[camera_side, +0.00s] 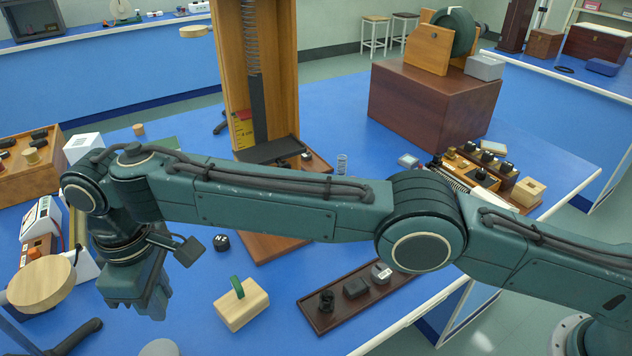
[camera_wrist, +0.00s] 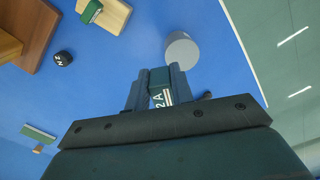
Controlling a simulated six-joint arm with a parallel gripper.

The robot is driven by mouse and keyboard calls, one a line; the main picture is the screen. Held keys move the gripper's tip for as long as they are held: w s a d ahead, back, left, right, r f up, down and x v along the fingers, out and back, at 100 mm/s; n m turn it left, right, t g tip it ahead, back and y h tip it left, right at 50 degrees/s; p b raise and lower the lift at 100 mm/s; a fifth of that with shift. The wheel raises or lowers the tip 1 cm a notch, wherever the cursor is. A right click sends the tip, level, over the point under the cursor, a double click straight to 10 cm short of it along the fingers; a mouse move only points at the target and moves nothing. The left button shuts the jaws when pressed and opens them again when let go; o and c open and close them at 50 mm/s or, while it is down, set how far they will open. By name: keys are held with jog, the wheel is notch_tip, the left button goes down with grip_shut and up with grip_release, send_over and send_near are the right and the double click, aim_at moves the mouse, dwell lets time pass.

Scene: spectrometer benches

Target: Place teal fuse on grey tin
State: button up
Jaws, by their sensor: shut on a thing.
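My gripper (camera_wrist: 161,78) is shut on the teal fuse (camera_wrist: 160,96), which has a white label reading 2A. In the side view my gripper (camera_side: 138,300) points down over the blue bench at the lower left, and its fingers hide the fuse. The grey tin (camera_wrist: 182,50) is a plain round cylinder on the bench, just beyond the fingertips in the wrist view. In the side view only the top of the tin (camera_side: 160,348) shows at the bottom edge. The fuse appears apart from the tin; its height above the bench is unclear.
A wooden block (camera_side: 250,311) with a green piece (camera_side: 238,287) stands right of my gripper. A black weight (camera_side: 221,242) and a dark tray (camera_side: 325,318) with several small items are nearby. A round wooden disc (camera_side: 40,284) is at left. The bench edge lies right of the tin in the wrist view.

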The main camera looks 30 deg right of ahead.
aim_at(160, 347)
jog(key=shift+s+a+n, duration=0.7)
jog(key=shift+s+a, duration=0.6)
jog(key=shift+a, duration=0.1)
jog(key=shift+f, duration=4)
jog(key=shift+f, duration=0.15)
jog(key=o, duration=1)
jog(key=shift+r, duration=3.85)
